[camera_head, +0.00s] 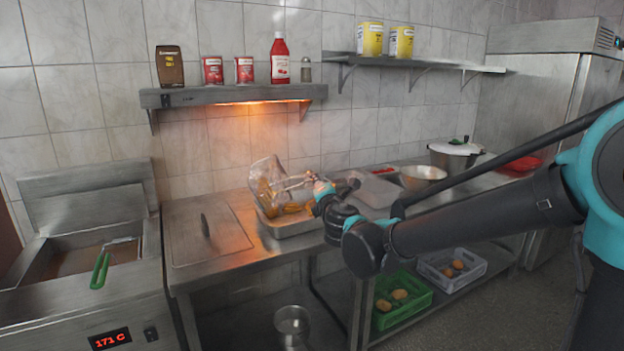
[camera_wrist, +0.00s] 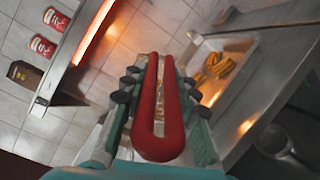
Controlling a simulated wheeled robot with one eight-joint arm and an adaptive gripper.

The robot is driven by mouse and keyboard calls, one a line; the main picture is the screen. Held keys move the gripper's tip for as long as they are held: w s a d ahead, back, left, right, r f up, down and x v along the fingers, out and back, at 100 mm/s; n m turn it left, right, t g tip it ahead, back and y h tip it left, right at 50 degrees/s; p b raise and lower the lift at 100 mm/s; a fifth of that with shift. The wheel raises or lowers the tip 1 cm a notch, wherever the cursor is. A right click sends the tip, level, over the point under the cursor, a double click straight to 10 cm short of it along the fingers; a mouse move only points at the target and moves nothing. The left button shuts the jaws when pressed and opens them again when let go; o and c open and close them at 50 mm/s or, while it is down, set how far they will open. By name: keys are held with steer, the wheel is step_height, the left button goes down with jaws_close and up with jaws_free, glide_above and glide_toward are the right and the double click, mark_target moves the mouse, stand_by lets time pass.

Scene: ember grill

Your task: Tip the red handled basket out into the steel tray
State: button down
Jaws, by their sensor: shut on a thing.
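My gripper (camera_head: 318,189) is shut on the red handle (camera_wrist: 160,125) of the wire basket (camera_head: 265,172). The red handle runs between both fingers in the wrist view. In the head view the basket is tilted steeply on its side above the steel tray (camera_head: 292,229), under the warm lamp. Golden-brown food pieces (camera_wrist: 222,66) lie in the tray, and more show at the basket's lower side (camera_head: 290,208). The basket body is mostly hidden behind my gripper in the wrist view, so I cannot tell whether any food is still inside it.
A fryer with a green-handled basket (camera_head: 101,268) stands at left. A lit shelf (camera_head: 235,95) with bottles and cans hangs above the tray. A steel bowl (camera_head: 422,177) and a lidded pot (camera_head: 455,157) stand to the right. The counter left of the tray is mostly clear.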

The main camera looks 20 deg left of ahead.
steer(key=w+d+f+m, duration=0.1)
steer(key=d+f+m, duration=0.1)
steer(key=f+m, duration=0.5)
steer(key=w+d+f+m, duration=0.1)
steer(key=d+f+m, duration=0.1)
steer(key=f+m, duration=0.5)
steer(key=shift+w+d+f+m+t, duration=0.3)
steer(key=shift+f+t, duration=0.1)
steer(key=shift+f, duration=1.4)
